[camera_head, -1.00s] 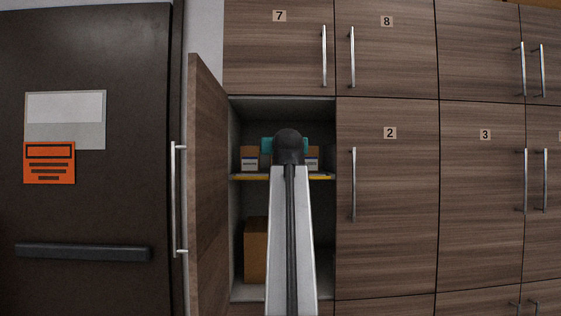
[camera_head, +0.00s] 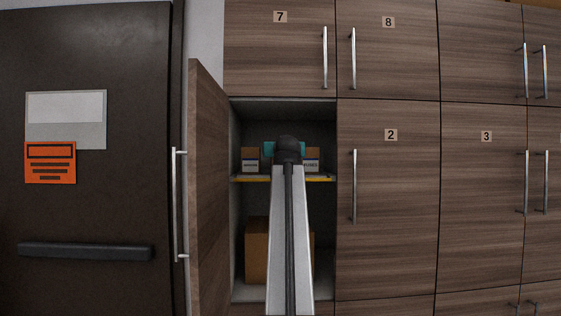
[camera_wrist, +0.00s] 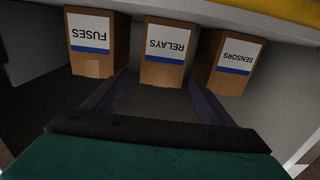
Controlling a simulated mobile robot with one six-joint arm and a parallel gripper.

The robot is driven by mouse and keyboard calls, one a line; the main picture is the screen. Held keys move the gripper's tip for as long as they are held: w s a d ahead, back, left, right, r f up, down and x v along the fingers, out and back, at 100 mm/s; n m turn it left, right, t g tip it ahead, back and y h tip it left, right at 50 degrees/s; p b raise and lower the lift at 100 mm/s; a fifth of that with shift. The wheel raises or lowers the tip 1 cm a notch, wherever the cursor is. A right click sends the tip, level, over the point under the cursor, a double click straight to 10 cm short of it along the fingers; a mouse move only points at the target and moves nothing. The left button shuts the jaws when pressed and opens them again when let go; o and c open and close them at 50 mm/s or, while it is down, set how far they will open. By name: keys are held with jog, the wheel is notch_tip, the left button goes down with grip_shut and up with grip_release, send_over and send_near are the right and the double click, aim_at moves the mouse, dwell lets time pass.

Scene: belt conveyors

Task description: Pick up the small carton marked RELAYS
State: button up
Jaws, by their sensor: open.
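The RELAYS carton (camera_wrist: 166,52) is a small brown box with a white label and a blue stripe. It is the middle one of three in the wrist view, where the lettering appears upside down. My gripper (camera_wrist: 158,88) is open, its two dark fingers reaching toward the RELAYS carton, one toward each side of its near face. Nothing is held between them. I cannot tell whether the tips are alongside the carton or just short of it. In the head view my arm hides the RELAYS carton, and my gripper's teal body (camera_head: 268,149) shows at shelf height.
The FUSES carton (camera_wrist: 97,45) and SENSORS carton (camera_wrist: 232,65) stand close on either side. The cartons are on a yellow-edged shelf (camera_head: 250,178) in an open cabinet. Its door (camera_head: 208,190) stands open at left. A larger brown box (camera_head: 257,250) sits below.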

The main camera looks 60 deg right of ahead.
jog(key=shift+w+d, duration=0.1)
jog(key=p+x, duration=0.2)
jog(key=x, duration=0.2)
jog(key=shift+r, duration=0.1)
jog(key=shift+w+d, duration=0.25)
jog(key=shift+d, duration=0.15)
dwell(0.4)
jog(key=c, duration=1.3)
